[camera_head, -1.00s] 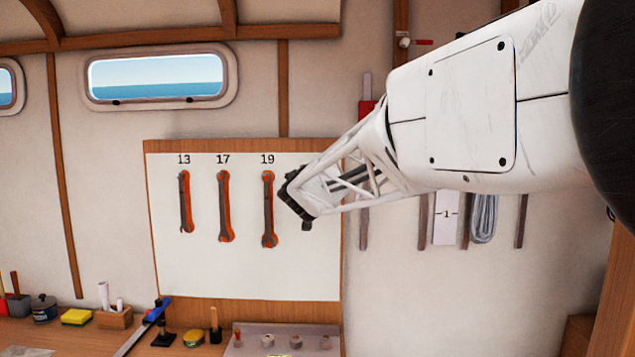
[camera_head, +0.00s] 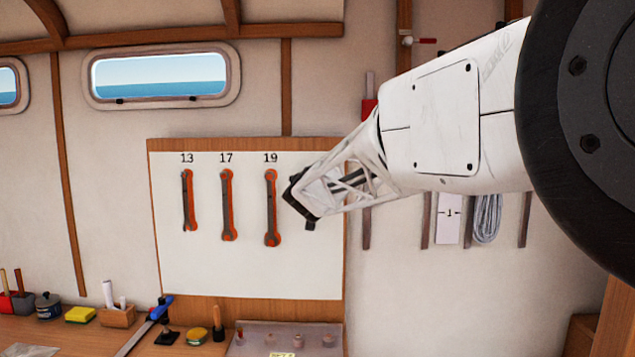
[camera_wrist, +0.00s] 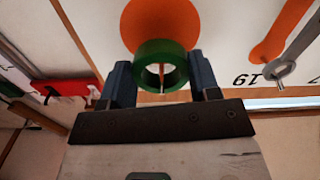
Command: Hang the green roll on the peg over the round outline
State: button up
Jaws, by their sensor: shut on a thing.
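In the wrist view the green roll (camera_wrist: 162,47) is a thick ring held between the two blue-grey fingers of my gripper (camera_wrist: 160,68). The round orange outline (camera_wrist: 158,18) on the white board is just beyond the roll, which overlaps its lower edge in the picture. A thin pale pin, perhaps the peg, shows in the roll's hole; I cannot tell whether the roll is around it or in front of it. In the head view my gripper (camera_head: 300,200) is at the board's right part, and the roll and outline are hidden behind it.
The board (camera_head: 210,275) bears spanners on orange outlines under 13, 17 and 19; the 19 spanner (camera_head: 271,208) hangs just left of my gripper. Below, the bench holds a grey tray (camera_head: 255,343), a brush and a yellow sponge (camera_head: 80,314). A grey coil (camera_head: 487,218) hangs at right.

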dwell(0.3)
jog(key=o, duration=1)
jog(key=shift+s, duration=0.15)
jog(key=s, duration=0.7)
jog(key=shift+s, duration=0.35)
jog(key=shift+d, duration=0.1)
dwell(0.3)
